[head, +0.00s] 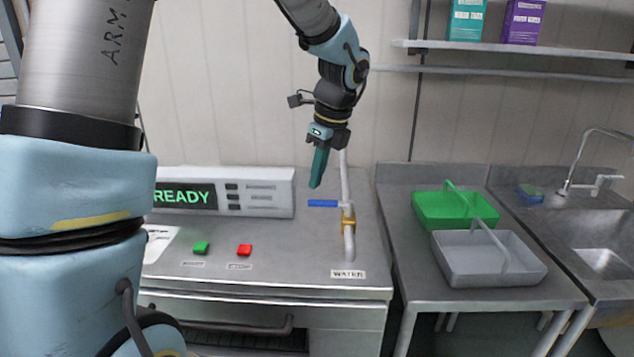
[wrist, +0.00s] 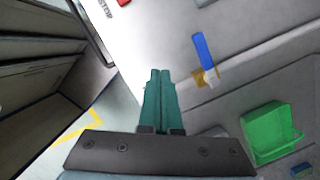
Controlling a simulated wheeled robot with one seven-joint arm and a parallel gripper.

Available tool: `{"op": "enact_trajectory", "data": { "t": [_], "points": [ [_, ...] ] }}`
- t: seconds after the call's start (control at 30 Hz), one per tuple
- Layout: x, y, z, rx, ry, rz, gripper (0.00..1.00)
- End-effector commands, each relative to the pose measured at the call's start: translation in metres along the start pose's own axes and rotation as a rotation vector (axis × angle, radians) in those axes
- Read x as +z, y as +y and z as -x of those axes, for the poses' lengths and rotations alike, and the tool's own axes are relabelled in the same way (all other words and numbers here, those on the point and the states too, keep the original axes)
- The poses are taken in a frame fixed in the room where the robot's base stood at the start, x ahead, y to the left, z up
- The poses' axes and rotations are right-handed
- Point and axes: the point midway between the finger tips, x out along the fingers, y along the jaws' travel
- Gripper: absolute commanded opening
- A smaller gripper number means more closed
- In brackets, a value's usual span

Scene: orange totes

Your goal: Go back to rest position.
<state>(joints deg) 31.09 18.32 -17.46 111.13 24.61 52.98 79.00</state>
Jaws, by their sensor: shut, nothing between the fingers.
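My gripper (head: 318,168) hangs in the air in the head view, above the steel counter and left of the white water pipe. Its teal fingers point down and are closed together with nothing between them. The closed fingers also show in the wrist view (wrist: 160,75). The water pipe (head: 348,240) has a brass valve (head: 348,220) with a blue handle (head: 323,203) pointing left. In the wrist view the blue handle (wrist: 203,50) lies to the upper right of the fingertips, apart from them.
A panel reading READY (head: 225,195) stands behind a green button (head: 201,247) and a red button (head: 244,250). A green basket (head: 425,215) and a grey basket (head: 490,275) stand on the right table, beside the sink (head: 590,228). A shelf (head: 480,45) runs along the upper right wall.

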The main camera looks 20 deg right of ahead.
Motion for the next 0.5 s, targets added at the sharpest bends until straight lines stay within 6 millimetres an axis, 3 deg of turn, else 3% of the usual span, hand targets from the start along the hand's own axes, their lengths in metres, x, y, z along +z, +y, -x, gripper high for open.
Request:
{"op": "enact_trajectory", "data": {
  "t": [0.33, 0.43, 0.5],
  "points": [
    [0.003, 0.003, -0.002, 0.001, 0.003, 0.025, 0.00],
    [0.016, 0.019, -0.011, 0.010, 0.020, 0.169, 0.00],
    [0.031, 0.040, -0.022, 0.021, 0.041, 0.366, 0.00]
  ]
}}
